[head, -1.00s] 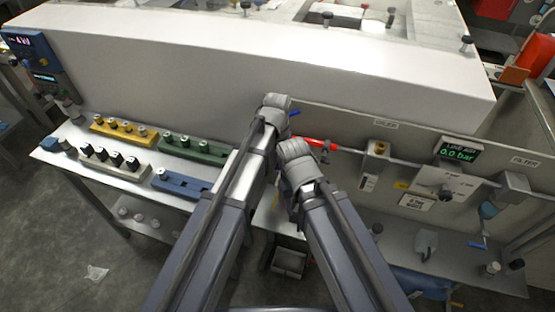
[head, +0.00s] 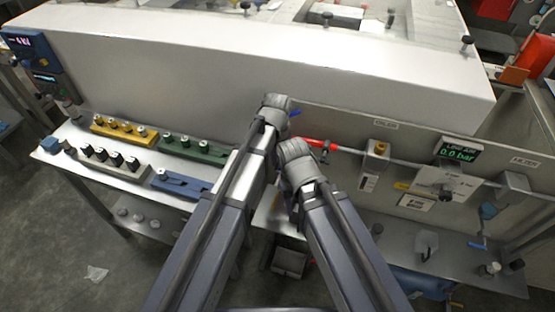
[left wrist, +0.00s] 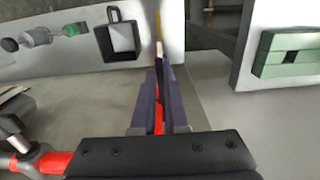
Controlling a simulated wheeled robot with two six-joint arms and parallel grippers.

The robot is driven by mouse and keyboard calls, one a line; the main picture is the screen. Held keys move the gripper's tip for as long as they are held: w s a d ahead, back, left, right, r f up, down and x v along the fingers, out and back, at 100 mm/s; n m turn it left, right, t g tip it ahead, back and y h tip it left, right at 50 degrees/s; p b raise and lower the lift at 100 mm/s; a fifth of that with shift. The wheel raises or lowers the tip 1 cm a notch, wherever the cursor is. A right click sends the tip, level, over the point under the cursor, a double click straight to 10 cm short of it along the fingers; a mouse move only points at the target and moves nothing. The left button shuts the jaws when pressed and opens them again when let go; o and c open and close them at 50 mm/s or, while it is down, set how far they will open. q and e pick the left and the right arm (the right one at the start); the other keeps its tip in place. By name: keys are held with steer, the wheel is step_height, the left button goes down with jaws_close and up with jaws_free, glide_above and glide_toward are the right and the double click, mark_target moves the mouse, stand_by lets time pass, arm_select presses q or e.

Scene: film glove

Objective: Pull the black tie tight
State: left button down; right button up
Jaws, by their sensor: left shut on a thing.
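In the left wrist view my left gripper (left wrist: 158,78) is shut on a thin dark strip, which looks like the black tie (left wrist: 160,54). The strip stands up past the fingertips, with a yellow piece beyond it. Something red shows between the fingers. In the head view my left wrist (head: 275,108) is at the middle, over the bench, and hides its jaws and the tie. My right wrist (head: 298,160) is just right of it; its jaws are hidden. A red hose piece (head: 318,144) emerges beside the right wrist, and it shows in the left wrist view (left wrist: 50,163).
Left on the bench are yellow (head: 124,130), green (head: 194,148) and blue (head: 180,184) racks. A pipe runs right past a gauge panel reading 0.0 bar (head: 458,151). A dark bin (head: 289,261) lies below.

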arm_select(q)
steer(key=shift+s, duration=0.1)
stand_by(0.3)
steer(key=s, duration=0.1)
steer(key=s+a, duration=0.1)
steer(key=s, duration=0.3)
steer(key=shift+a, duration=0.35)
steer(key=c, duration=0.9)
jaws_free()
steer(key=shift+r, duration=0.1)
step_height(320, 180, up, 8)
steer(key=p, duration=0.8)
